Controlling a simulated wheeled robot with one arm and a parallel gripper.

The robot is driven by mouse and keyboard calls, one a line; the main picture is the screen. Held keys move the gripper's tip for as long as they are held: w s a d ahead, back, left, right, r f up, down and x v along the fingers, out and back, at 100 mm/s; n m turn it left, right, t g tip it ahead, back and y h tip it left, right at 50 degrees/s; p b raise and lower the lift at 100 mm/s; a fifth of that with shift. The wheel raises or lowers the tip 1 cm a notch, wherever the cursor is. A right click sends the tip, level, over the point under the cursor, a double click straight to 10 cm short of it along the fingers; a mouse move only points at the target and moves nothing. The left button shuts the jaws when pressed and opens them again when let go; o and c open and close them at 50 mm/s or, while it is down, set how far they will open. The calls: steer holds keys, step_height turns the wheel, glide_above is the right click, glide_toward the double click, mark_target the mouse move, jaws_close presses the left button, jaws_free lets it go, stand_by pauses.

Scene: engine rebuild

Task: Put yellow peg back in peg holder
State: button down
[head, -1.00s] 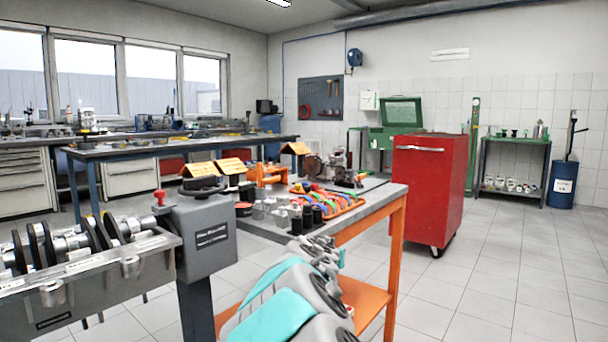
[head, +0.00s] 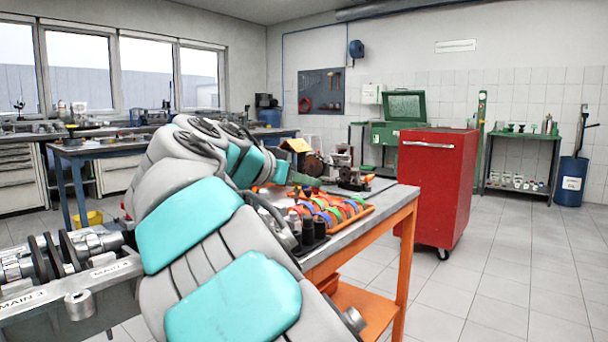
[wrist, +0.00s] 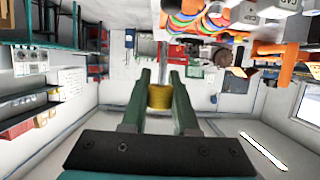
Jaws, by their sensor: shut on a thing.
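My gripper (wrist: 160,82) shows in the wrist view with its two dark green fingers shut on the yellow peg (wrist: 160,97). The peg is a short yellow cylinder held between the fingers, clear of any surface in that view. In the head view my arm reaches over the workbench, and its end is small and partly hidden; I cannot make out the peg there. I cannot identify the peg holder for certain in either view. Part of the bench top is hidden behind my arm.
The grey bench (head: 392,203) has an orange tray of coloured rings (head: 341,214) and dark cylinders (head: 309,230) near its front edge. A red cabinet (head: 435,185) stands to its right. A crankshaft stand (head: 88,290) is at the left. The right floor is clear.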

steer(key=shift+w+f+b, duration=0.2)
steer(key=shift+f+b, duration=0.2)
steer(key=shift+f, duration=0.6)
steer(key=shift+w+f+b, duration=0.15)
steer(key=shift+f+b, duration=0.2)
steer(key=shift+f, duration=0.65)
steer(key=shift+w+f+b, duration=0.2)
steer(key=shift+f+b, duration=0.2)
steer(key=shift+f, duration=0.6)
steer(key=shift+s+a+b, duration=0.2)
steer(key=shift+b, duration=0.2)
steer(key=shift+f+b, duration=0.45)
steer(key=shift+b, duration=0.45)
stand_by(0.4)
steer(key=shift+r, duration=0.35)
steer(key=shift+f+b, duration=0.35)
steer(key=shift+b, duration=0.05)
stand_by(0.8)
steer(key=shift+r, duration=0.3)
stand_by(0.5)
steer(key=c, duration=0.9)
jaws_free()
